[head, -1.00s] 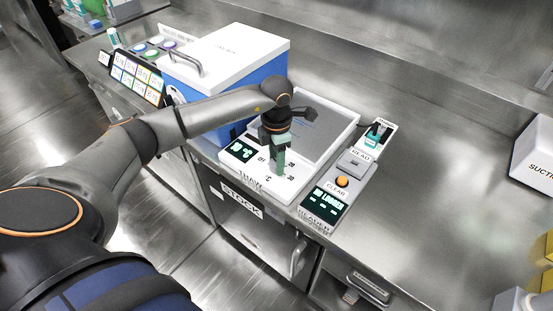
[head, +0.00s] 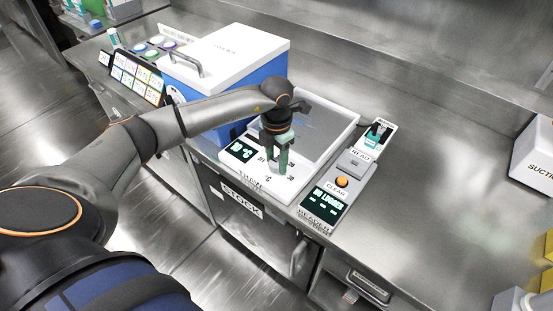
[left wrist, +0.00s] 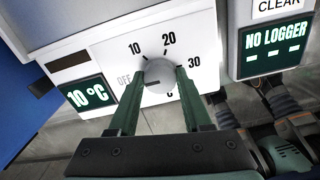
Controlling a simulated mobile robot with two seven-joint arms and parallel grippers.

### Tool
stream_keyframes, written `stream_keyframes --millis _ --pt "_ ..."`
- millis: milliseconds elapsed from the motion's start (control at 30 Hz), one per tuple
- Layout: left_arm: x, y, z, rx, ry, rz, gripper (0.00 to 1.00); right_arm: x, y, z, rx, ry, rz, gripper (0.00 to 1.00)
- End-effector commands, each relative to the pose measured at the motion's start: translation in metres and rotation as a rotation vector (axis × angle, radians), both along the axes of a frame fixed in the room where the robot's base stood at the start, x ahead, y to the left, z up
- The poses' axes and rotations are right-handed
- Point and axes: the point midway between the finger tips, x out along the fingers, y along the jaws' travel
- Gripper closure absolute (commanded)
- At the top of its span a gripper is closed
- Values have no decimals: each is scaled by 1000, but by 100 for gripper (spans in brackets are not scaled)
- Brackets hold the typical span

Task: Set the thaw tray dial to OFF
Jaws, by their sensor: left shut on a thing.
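The thaw tray (head: 335,140) is a white unit with a grey recessed plate, on the steel bench. Its round grey dial (left wrist: 157,72) is on the white front panel, with OFF, 10, 20 and 30 marked around it. A dark mark on the dial lies towards its left side; its exact setting is hard to tell. The tray display (left wrist: 86,97) reads 10 °C. My left gripper (left wrist: 157,82) is shut on the dial, with a green finger on each side. In the head view my left gripper (head: 277,165) points down and hides the dial.
The logger reader (head: 325,203) stands just right of the tray and shows NO LOGGER. Open bench lies right of the reader.

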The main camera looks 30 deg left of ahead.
Motion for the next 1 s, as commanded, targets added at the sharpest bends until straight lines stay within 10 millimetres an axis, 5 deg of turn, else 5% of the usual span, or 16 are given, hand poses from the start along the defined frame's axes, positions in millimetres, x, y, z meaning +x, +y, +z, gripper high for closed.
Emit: stream_keyframes --millis 133,167,400,733,1000 --pt "0 0 1 0 -1 3 100 0 0 0 0 0 0 0" --pt "0 0 1 0 -1 4 48 0 0 0 0 0 0 0" --pt "0 0 0 0 -1 2 21 0 0 0 0 0 0 0" --pt "1 0 5 0 -2 1 21 0 0 0 0 0 0 0" --pt "1 0 54 0 -6 0 21 0 0 -4 0 0 0 0"
